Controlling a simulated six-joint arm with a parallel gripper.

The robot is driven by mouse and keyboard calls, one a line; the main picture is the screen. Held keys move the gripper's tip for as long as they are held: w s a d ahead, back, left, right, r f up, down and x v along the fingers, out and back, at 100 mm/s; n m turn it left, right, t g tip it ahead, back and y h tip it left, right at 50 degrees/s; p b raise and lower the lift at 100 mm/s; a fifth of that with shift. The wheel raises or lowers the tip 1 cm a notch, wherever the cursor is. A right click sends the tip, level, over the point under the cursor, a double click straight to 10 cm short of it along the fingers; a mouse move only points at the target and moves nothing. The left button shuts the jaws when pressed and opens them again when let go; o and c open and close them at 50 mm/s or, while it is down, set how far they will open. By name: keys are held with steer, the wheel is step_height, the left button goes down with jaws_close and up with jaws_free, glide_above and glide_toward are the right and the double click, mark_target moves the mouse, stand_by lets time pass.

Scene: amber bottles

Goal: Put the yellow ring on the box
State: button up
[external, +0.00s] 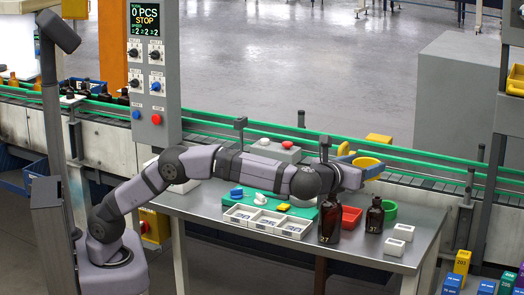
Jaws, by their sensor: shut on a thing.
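My gripper (362,166) is at the right end of my outstretched arm, above the back right part of the steel table. It is shut on the yellow ring (367,161), holding it up in the air near the green conveyor rail. Several things could be the box. A red open box (351,216) stands on the table below and left of the gripper, partly behind a bottle. Two small white boxes (403,232) (394,247) stand at the front right.
Two amber bottles (328,219) (374,216) stand upright on the table (340,257). A green round container (389,211) is behind the smaller one. A white divided tray (266,222) and a green mat (301,219) with small parts lie left. The conveyor rail (430,162) runs behind.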

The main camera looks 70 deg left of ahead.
steer(key=s+a+n+g+y+p, duration=0.1)
steer(key=s+a+n+g+y, duration=0.2)
steer(key=a, duration=0.9)
steer(key=s+a+n+g+y+p, duration=0.2)
steer(key=s+a+n+g, duration=0.15)
steer(key=a, duration=0.85)
steer(key=s+a+n+g+y+p, duration=0.1)
steer(key=s+a+n+g+y, duration=0.25)
steer(key=a, duration=0.85)
steer(key=s+a+n+g+h+p, duration=0.1)
steer(key=s+a+n+g, duration=0.25)
steer(key=s+a, duration=0.4)
steer(key=s+a+r+n+g+h+p, duration=0.15)
steer(key=s+a+g, duration=0.3)
steer(key=s, duration=0.65)
steer(key=s+a+n+g+h+p, duration=0.2)
steer(key=s+a+n+g, duration=0.15)
steer(key=s+a, duration=0.45)
steer(key=shift+m+g, duration=0.25)
steer(key=shift+g, duration=0.2)
steer(key=shift+s+d+f+p, duration=0.3)
steer(key=shift+s+d+f, duration=0.1)
steer(key=shift+f, duration=2.15)
steer(key=shift+s+d+f+p, duration=0.25)
steer(key=shift+d+f+p, duration=0.1)
steer(key=shift+f, duration=2.2)
steer(key=shift+s+d+f+p, duration=0.3)
steer(key=shift+s+d+f, duration=0.1)
steer(key=shift+f, duration=2.15)
